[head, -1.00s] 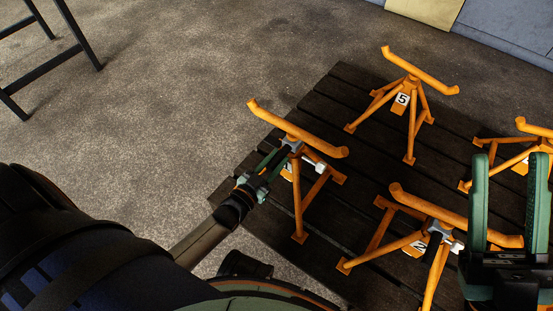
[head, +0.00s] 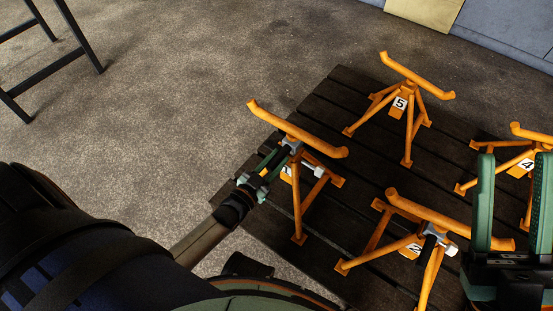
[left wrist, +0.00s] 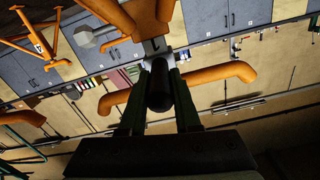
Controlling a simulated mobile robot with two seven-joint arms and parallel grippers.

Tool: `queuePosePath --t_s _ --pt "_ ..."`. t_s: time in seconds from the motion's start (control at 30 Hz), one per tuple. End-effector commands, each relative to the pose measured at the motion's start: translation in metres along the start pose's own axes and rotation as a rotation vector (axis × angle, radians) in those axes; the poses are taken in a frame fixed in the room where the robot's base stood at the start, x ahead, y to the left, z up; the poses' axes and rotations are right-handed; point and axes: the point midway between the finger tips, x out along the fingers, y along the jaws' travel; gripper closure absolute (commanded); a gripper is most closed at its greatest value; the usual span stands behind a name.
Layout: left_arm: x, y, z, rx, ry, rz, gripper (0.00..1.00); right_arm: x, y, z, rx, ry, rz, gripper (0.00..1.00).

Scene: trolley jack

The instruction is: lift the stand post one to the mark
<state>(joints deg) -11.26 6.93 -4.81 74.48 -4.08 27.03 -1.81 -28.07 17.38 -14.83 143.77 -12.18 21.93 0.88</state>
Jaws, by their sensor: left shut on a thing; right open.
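The stand post one is the orange T-shaped top bar and post (head: 300,131) of the leftmost stand, on splayed legs in the head view. Its number plate is mostly hidden behind my left gripper. My left gripper (head: 272,163) is shut on the dark handle at this stand's post. The left wrist view shows the handle (left wrist: 160,85) between the fingers, with the orange bar (left wrist: 218,72) beyond it. I cannot make out a height mark. My right gripper (head: 510,205) is open and empty at the right edge, its green fingers apart.
The stands stand on a dark slatted platform (head: 325,95). Stand 5 (head: 416,75) is behind, stand 2 (head: 430,213) is right of stand one, and stand 4 (head: 497,146) is further right near my right gripper. Concrete floor (head: 190,75) is clear on the left; a dark metal frame (head: 75,35) stands beyond.

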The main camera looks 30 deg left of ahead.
Motion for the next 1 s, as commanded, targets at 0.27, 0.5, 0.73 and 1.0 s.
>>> queuePosePath --t_s 0.27,0.5,0.73,1.0 --pt "0.003 -0.012 -0.060 0.001 0.025 -0.003 1.00 0.035 0.021 -0.041 -0.006 0.026 0.004 0.50" --pt "0.003 -0.020 -0.096 0.002 0.026 -0.004 1.00 0.059 0.036 -0.069 -0.057 0.045 0.004 0.50" --pt "0.003 -0.023 -0.112 0.002 0.026 -0.004 1.00 0.069 0.044 -0.081 -0.095 0.053 0.021 0.50" --pt "0.003 -0.023 -0.110 0.001 0.027 -0.005 1.00 0.066 0.044 -0.078 -0.093 0.043 0.027 0.50"
